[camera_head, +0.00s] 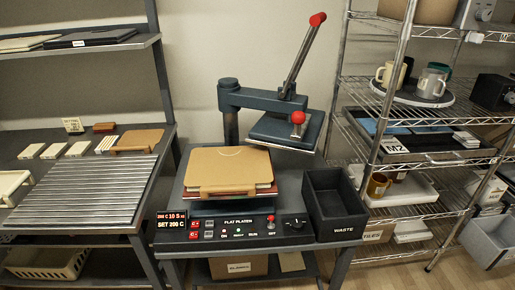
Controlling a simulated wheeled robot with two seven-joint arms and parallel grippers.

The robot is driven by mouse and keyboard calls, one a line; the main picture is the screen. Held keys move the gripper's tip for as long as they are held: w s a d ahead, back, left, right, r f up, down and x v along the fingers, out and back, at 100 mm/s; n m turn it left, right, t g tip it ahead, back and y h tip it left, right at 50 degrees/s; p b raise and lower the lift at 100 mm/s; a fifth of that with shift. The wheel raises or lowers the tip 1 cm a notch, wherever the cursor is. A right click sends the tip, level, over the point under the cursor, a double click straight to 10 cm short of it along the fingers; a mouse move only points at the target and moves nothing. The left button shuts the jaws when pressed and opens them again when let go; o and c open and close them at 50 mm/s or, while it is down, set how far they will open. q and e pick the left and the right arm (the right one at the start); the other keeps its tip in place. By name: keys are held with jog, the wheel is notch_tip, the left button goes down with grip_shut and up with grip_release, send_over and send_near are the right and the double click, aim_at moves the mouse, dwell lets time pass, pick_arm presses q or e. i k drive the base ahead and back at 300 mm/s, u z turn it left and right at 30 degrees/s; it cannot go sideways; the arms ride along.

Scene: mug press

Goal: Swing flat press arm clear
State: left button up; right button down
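The flat press stands on a table in the middle of the head view. Its dark press arm (262,99) reaches right from a post (230,125) at the back left. The upper platen (272,130) hangs raised from it, right of and behind most of the stack. A long lever (303,55) points up, tipped with a red knob (318,19). A second red knob (298,117) sits at the platen's front. A tan board (235,168) tops a layered stack that hides most of the lower bed. Neither of my grippers shows.
A black waste bin (335,204) stands right of the press, below the platen. The control panel (240,230) lines the front. A ribbed metal surface (85,190) is left. A wire rack (420,120) with mugs and trays is right.

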aim_at(230, 100)
jog(key=u, duration=2.15)
jog(key=i, duration=0.85)
jog(key=z, duration=2.3)
jog(key=i, duration=0.5)
jog(key=u, duration=0.05)
